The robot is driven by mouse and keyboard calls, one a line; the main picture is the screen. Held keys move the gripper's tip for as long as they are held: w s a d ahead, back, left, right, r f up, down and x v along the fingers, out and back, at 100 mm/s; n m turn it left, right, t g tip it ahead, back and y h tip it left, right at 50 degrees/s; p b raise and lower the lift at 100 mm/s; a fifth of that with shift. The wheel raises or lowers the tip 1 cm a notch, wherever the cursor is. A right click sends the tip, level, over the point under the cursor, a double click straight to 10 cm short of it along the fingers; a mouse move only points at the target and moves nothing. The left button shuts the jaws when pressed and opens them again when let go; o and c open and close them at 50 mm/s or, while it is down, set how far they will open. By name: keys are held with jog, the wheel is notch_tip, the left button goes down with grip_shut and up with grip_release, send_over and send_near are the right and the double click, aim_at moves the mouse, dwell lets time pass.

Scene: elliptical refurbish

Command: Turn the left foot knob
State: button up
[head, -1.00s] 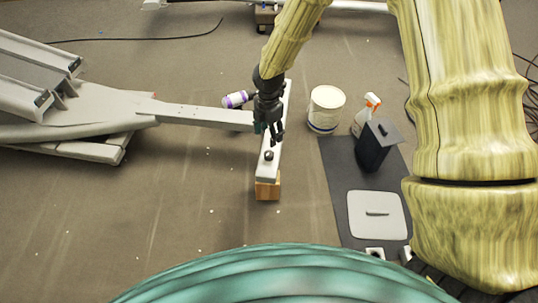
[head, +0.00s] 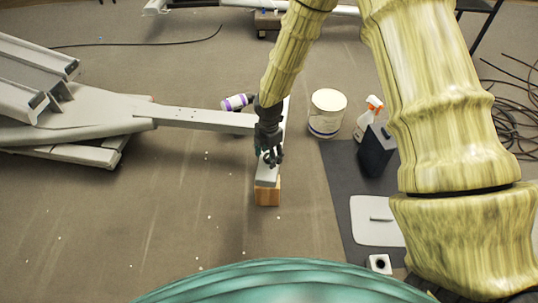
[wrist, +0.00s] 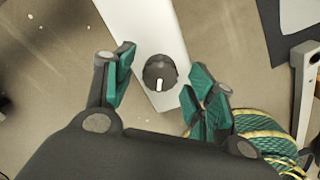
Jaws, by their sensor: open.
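The left foot knob (wrist: 160,73) is a round black knob with a white mark, on top of a light grey bar (wrist: 142,28). In the wrist view it lies between and slightly beyond my two green-padded fingers. My gripper (wrist: 162,88) is open, with a gap on each side of the knob. In the head view my gripper (head: 270,158) is over the near end of the bar (head: 267,177) and hides the knob. I cannot tell the exact height of the fingertips above the bar.
A wooden block (head: 267,192) supports the bar's near end. A long grey beam (head: 195,117) joins from the left. A white tub (head: 327,112), a spray bottle (head: 369,117) and a black box (head: 376,150) stand to the right. The floor in front is mostly clear.

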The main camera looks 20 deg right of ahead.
jog(key=c, duration=1)
jog(key=shift+c, duration=0.2)
jog(key=shift+r+m+p, duration=0.2)
jog(key=shift+m+p, duration=0.1)
jog(key=shift+p, duration=0.3)
